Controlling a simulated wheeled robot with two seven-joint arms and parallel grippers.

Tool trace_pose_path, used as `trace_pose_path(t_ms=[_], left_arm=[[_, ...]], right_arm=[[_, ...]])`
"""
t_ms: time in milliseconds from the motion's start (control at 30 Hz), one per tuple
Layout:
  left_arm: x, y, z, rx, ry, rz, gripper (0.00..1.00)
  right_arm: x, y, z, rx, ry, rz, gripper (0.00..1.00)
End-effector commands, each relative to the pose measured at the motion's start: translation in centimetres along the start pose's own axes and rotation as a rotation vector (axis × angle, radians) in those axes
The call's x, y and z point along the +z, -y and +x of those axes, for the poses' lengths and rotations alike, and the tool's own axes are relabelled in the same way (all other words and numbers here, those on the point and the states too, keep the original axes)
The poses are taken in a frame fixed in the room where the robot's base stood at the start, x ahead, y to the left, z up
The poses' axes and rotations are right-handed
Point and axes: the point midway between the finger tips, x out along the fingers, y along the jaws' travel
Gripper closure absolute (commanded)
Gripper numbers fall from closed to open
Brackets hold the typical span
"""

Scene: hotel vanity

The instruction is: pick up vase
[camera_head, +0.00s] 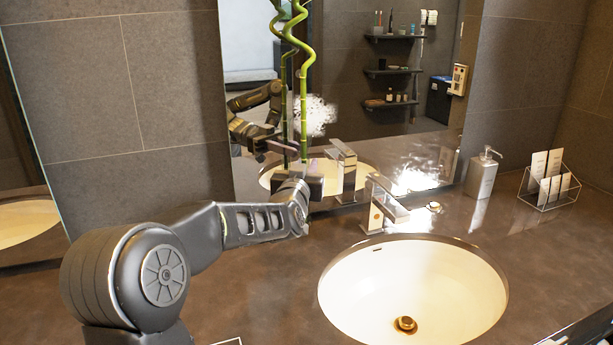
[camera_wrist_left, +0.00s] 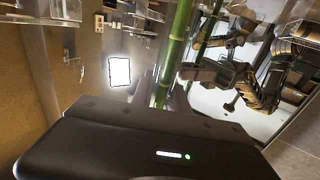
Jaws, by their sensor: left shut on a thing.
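The vase holds tall green bamboo stalks (camera_head: 304,90) that rise in front of the mirror. The vase body is mostly hidden behind my left gripper (camera_head: 312,186) in the head view. That gripper is shut on the vase at the back of the counter, left of the faucet. I cannot tell whether the vase touches the counter. My right gripper is in neither view.
A faucet (camera_head: 384,204) stands close right of my left gripper, behind the white sink (camera_head: 415,290). A soap dispenser (camera_head: 482,173) and a wire card holder (camera_head: 546,188) are farther right. The mirror (camera_head: 345,60) is close behind and reflects my arm and the stalks.

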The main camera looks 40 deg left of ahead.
Motion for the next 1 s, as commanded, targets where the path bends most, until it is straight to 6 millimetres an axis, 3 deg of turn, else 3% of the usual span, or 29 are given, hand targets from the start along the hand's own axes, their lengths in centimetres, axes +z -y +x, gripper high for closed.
trace_pose_path(t_ms=[167, 533, 667, 1000], left_arm=[[-1.7, -0.1, 0.0, 0.001, -0.006, -0.001, 1.0], [-1.5, -2.1, -3.5, 0.003, -0.005, -0.003, 1.0], [-1.5, -3.4, -5.6, 0.004, -0.005, -0.003, 1.0], [-1.5, -7.8, -13.3, 0.004, -0.005, -0.002, 1.0]], right_arm=[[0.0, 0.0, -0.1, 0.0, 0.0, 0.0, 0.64], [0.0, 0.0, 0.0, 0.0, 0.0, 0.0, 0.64], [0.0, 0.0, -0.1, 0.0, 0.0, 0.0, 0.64], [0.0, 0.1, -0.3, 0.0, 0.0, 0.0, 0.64]])
